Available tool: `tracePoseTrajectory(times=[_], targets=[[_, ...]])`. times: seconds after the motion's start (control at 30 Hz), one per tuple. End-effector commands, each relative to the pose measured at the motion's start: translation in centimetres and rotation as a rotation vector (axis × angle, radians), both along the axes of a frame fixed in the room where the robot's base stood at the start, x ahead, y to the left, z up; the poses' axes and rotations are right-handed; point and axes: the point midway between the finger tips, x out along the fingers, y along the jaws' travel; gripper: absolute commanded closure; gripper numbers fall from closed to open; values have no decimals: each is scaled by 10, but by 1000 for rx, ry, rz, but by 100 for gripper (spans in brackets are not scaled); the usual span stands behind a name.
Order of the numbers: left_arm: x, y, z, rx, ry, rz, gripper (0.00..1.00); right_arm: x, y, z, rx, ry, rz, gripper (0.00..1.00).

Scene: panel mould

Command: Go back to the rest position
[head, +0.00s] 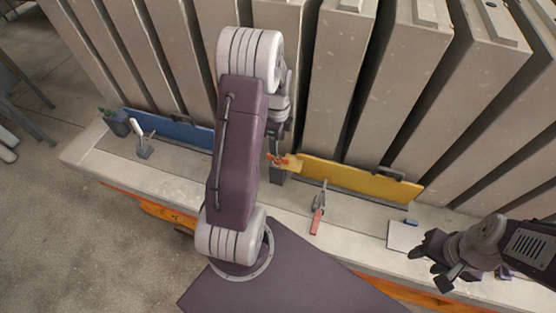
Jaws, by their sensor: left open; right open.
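My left arm rises through the middle of the head view and bends down. Its gripper (276,151) is open above the left end of the yellow panel (350,177), beside a small orange-red part (283,161). The arm partly hides the fingers, so I cannot tell whether they touch it. My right gripper (432,257) is open and empty at the lower right, beside a white flat sheet (404,236) on the ledge.
A blue panel (175,131) stands at the left. A clamp with a white handle (138,130) and one with a red handle (317,219) stand on the pale ledge (95,157). A dark container (116,124) is at its left end. Tall concrete slabs (338,80) line the back.

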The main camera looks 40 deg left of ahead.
Motion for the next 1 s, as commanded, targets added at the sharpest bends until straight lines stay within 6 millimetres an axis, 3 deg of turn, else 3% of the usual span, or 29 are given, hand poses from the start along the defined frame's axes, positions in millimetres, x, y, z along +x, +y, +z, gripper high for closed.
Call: tracePoseTrajectory(times=[0.37,0.47,0.5,0.6,0.7,0.8,0.9,1.0], targets=[[2,-4,-2,1,-2,-11,48,0,0,-4,0,0,0,56],[19,-25,1,20,-53,-80,48,0,0,-23,0,0,0,56],[22,-43,3,26,-75,-127,48,0,0,-35,0,0,0,56],[-1,-98,1,23,-113,-164,48,0,0,-65,0,0,0,56],[-39,-137,-4,-9,-133,82,48,0,0,-79,0,1,0,56],[-73,-153,-13,-40,-125,401,48,0,0,-85,0,0,0,56],[-102,-156,-20,-59,-101,756,48,0,0,-83,0,0,0,56],[-116,-156,-27,-64,-73,1060,48,0,0,-82,0,0,0,56]])
